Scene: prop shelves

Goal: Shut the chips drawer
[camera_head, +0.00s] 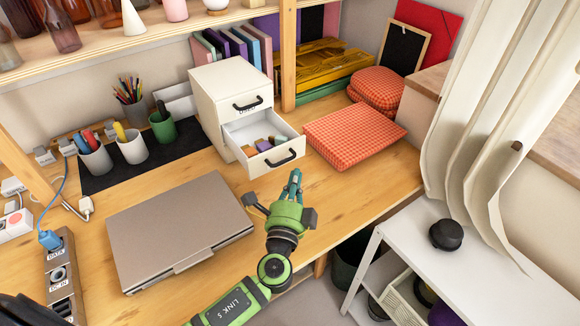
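A small white drawer cabinet (211,104) stands on the wooden desk. Its lower drawer (264,163) is pulled out, with a black handle on its front and several small coloured blocks (268,143) inside. The upper drawer (246,103) is closed; a small mark under its handle is too small to read. My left gripper (294,175), green with teal fingers, is just in front of and below the open drawer's handle, apparently not touching it. Its fingers look together and hold nothing visible. My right gripper is not in view.
A closed laptop (180,232) lies left of my arm. Pen cups (131,147) stand on a dark mat behind it. A red checked cushion (353,135) lies right of the drawer. A white side table (485,262) stands at lower right.

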